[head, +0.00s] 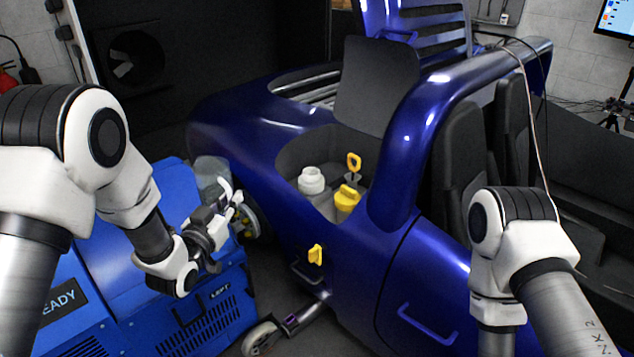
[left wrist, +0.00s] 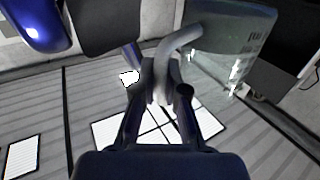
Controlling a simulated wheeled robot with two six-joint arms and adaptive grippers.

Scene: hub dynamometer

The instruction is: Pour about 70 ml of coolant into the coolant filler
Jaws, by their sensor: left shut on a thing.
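My left gripper (head: 228,205) is shut on the handle of a clear jug (head: 212,170) and holds it up beside the blue car, left of the engine recess. In the left wrist view the jug's grey handle (left wrist: 178,45) is between my left fingers (left wrist: 165,95), with the see-through jug wall (left wrist: 235,45) to its right. Its liquid level cannot be told. A white filler neck (head: 312,180), seemingly the coolant filler, stands in the recess with no cap visible on it. The jug is apart from it. My right gripper is out of view below the frame.
A yellow cap (head: 347,198) and a yellow ring handle (head: 353,162) stand right of the white neck. Another yellow piece (head: 315,254) is on the car's flank. The raised blue cover (head: 425,25) is behind. A blue dynamometer unit (head: 205,315) stands below my left arm.

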